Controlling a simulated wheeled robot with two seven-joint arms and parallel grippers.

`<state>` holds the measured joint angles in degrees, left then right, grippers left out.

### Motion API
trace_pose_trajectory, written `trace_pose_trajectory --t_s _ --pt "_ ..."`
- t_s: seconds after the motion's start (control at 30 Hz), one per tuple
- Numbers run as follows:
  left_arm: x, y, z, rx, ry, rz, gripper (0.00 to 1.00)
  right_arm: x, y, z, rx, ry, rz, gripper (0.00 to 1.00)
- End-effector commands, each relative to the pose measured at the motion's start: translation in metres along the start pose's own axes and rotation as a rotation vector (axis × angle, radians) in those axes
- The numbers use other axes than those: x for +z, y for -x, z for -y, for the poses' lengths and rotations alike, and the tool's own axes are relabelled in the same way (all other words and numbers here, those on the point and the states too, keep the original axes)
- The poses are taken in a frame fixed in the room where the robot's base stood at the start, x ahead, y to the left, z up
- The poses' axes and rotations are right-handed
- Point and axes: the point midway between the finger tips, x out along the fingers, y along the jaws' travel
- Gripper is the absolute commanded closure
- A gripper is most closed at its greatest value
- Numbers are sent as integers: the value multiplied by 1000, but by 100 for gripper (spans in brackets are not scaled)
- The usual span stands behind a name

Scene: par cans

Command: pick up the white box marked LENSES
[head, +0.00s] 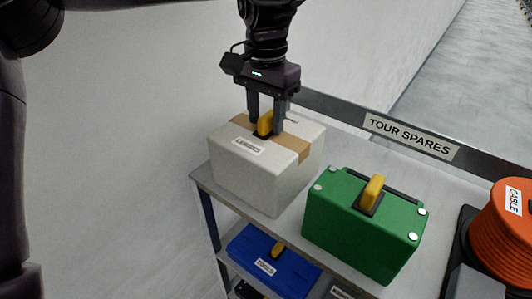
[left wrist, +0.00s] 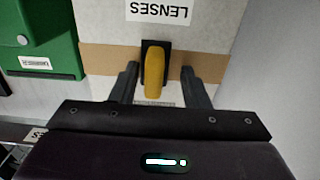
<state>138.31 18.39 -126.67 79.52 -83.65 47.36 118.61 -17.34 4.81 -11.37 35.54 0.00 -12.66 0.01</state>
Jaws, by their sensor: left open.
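The white box marked LENSES (head: 246,180) stands on the left end of the top shelf in the head view, with brown tape and a yellow handle (head: 265,123) on top. My left gripper (head: 266,130) points down over the box top, its fingers open on either side of the handle. In the left wrist view the white box (left wrist: 108,27) fills the middle, with its LENSES label at the top. The yellow handle (left wrist: 155,72) lies between the two open fingers (left wrist: 158,80), with a gap on both sides. My right gripper does not show.
A green case (head: 355,228) with a yellow handle stands just right of the box. An orange cable reel (head: 500,225) is at the far right. A blue toolbox (head: 270,262) sits on the shelf below. A rail with a TOUR SPARES sign (head: 411,136) runs behind.

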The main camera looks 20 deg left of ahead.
Motion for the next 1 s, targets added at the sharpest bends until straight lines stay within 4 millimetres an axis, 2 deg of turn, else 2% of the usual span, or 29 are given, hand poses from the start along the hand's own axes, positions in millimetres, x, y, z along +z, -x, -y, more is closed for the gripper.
trace_pose_trajectory --t_s 0.03,0.1,0.27,0.5,0.6,1.0 --pt "0 -2 0 1 -1 -1 58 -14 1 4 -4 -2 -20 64" --pt "0 -3 -1 0 0 -2 58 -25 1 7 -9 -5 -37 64" --pt "0 -3 -1 -1 0 -3 58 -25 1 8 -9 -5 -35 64" --pt "0 -3 0 -1 0 -2 90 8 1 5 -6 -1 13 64" --pt "0 -3 0 -1 0 -2 100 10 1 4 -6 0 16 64" --pt "0 -2 0 -1 -1 -4 100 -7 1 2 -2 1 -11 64"
